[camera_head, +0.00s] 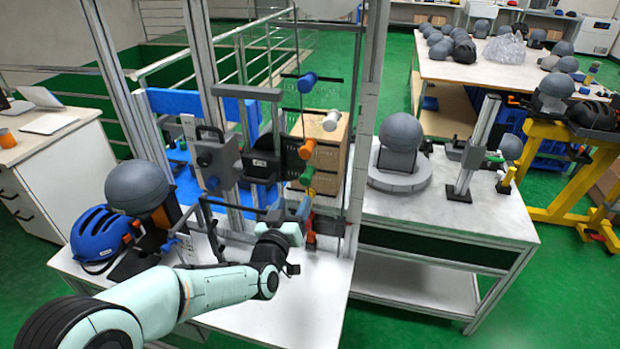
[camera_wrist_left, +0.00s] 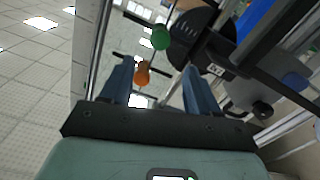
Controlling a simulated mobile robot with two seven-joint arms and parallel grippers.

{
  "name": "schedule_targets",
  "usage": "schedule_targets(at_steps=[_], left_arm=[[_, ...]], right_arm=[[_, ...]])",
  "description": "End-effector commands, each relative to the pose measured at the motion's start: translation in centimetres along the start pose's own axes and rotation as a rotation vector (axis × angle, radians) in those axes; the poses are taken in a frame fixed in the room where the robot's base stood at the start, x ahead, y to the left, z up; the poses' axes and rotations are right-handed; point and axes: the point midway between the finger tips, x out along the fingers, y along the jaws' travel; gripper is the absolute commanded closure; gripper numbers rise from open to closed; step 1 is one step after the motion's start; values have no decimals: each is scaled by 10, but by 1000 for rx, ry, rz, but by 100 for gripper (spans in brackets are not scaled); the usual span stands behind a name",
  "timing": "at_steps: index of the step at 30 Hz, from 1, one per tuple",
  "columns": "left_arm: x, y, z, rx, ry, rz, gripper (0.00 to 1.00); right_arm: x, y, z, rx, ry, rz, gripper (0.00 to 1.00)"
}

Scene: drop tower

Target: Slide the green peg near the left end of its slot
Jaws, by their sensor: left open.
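The green peg (camera_head: 307,175) shows as a small round knob on the upright drop tower, just below the orange peg (camera_head: 307,148). The green peg also shows in the left wrist view (camera_wrist_left: 160,37), beyond my fingertips and roughly between their lines. The orange peg (camera_wrist_left: 142,74) appears lower there, between the two blue fingers. Its dark slot bar runs sideways behind it. My right gripper is not in view.
Above are a blue peg (camera_head: 307,82) and a white peg (camera_head: 331,121). Metal posts and a dark helmet carriage (camera_head: 262,160) stand to the left. A blue helmet (camera_head: 97,238) and a grey headform (camera_head: 137,187) are on the table's left. The table's front right is clear.

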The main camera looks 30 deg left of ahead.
Motion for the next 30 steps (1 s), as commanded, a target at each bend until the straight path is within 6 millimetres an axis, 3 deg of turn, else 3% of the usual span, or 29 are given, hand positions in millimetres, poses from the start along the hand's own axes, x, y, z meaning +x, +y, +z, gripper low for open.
schedule_targets(at_steps=[9,15,21,29,30], left_arm=[[69,1,0,5,-1,0,40],[99,0,0,3,-1,0,40],[110,0,1,2,-2,1,40],[111,0,1,1,-2,1,40],[111,0,1,1,-2,1,49]], right_arm=[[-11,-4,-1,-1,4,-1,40],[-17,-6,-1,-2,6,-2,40],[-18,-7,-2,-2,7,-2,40],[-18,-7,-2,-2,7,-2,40],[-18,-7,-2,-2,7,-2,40]])
